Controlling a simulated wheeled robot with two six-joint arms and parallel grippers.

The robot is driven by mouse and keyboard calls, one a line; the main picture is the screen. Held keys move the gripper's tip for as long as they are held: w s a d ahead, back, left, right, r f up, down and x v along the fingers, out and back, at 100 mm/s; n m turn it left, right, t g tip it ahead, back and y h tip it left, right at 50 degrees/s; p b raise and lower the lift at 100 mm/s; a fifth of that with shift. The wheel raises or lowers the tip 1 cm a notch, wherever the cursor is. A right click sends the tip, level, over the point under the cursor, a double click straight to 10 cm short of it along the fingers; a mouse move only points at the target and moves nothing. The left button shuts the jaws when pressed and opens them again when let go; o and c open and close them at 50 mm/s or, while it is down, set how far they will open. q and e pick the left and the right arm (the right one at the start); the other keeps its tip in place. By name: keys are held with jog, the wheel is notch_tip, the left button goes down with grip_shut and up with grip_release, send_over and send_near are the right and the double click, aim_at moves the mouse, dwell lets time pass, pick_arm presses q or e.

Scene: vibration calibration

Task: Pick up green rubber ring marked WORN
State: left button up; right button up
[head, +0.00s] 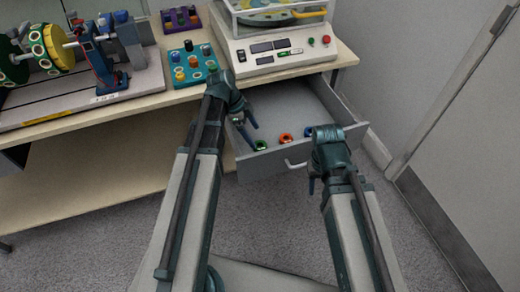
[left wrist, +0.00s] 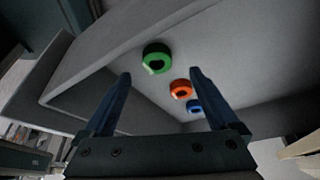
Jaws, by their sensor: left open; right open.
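The green ring (head: 260,145) lies in the open drawer (head: 292,103), near the drawer's front wall. In the left wrist view the green ring (left wrist: 156,58) shows ahead of the fingers, nearer the left finger; no WORN mark is readable. My left gripper (head: 244,130) is over the drawer, beside and slightly above the green ring in the head view. It is open and empty, and its fingers also show in the left wrist view (left wrist: 160,100). My right gripper (head: 318,184) is by the drawer's front, to the right of the handle; its fingers are partly hidden.
An orange ring (head: 286,138) and a blue ring (head: 308,132) lie right of the green one in the drawer. The drawer handle (head: 297,163) sticks out in front. A teal block with knobs (head: 192,66) and a white control machine (head: 275,48) stand on the bench above.

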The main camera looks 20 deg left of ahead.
aim_at(258, 145)
pick_arm(q)
jog(key=shift+s+a+b+x, duration=0.1)
jog(key=shift+s+b+x, duration=0.05)
jog(key=shift+b+x, duration=1.15)
jog(key=shift+s+a+b+x, duration=0.15)
jog(key=shift+b+x, duration=1.1)
jog(key=shift+x, duration=0.1)
jog(key=c, duration=1.4)
jog(key=shift+c, duration=0.2)
jog(key=shift+r, duration=0.1)
notch_tip(258, 145, up, 10)
jog(key=p, duration=1)
